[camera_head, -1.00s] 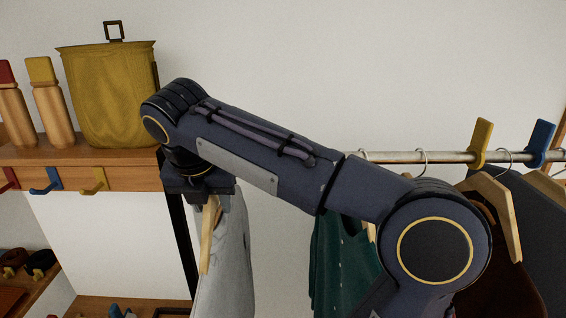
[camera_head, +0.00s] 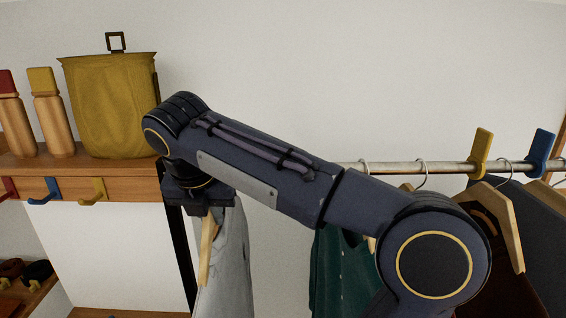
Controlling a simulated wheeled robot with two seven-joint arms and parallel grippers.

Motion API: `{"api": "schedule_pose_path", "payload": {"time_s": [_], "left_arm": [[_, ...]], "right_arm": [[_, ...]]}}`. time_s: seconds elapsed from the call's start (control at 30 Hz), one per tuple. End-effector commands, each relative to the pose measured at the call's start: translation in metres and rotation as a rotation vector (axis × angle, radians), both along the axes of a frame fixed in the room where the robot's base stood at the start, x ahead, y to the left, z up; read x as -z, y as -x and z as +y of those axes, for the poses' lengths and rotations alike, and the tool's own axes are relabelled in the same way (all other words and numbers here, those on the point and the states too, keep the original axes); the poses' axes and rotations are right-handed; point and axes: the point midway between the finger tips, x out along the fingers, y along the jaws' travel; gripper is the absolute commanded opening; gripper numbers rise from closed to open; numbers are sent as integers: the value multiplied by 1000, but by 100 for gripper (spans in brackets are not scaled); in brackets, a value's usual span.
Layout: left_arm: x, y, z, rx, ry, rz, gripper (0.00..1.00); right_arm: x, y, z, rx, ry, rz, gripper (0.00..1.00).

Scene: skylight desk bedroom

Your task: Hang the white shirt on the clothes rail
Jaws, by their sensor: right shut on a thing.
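The white shirt (camera_head: 232,265) hangs on a wooden hanger (camera_head: 207,250) below my right gripper (camera_head: 205,208), at the left of centre. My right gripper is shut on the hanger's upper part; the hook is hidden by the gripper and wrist. The shirt's lower part runs out of the picture. The clothes rail (camera_head: 447,167) crosses the right half, and its left part is hidden behind my right arm. The held shirt is left of the rail's visible stretch. My left gripper is not in view.
A green garment (camera_head: 335,270), a brown one (camera_head: 500,295) and a dark grey one (camera_head: 545,235) hang on the rail. Yellow (camera_head: 481,153) and blue (camera_head: 540,150) clips sit on it. At left, a wooden shelf (camera_head: 60,175) with hooks holds a yellow bin (camera_head: 112,105) and two bottles.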

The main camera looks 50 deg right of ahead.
Motion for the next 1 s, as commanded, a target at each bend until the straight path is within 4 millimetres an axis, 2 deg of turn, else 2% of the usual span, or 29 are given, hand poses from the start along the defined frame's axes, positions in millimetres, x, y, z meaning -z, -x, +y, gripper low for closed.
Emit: {"api": "schedule_pose_path", "payload": {"time_s": [0.63, 1.0], "left_arm": [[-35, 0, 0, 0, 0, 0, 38], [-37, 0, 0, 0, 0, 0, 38]], "right_arm": [[-36, 0, 0, 0, 1, -4, 0], [-41, -1, -2, 3, 5, -16, 0]]}}
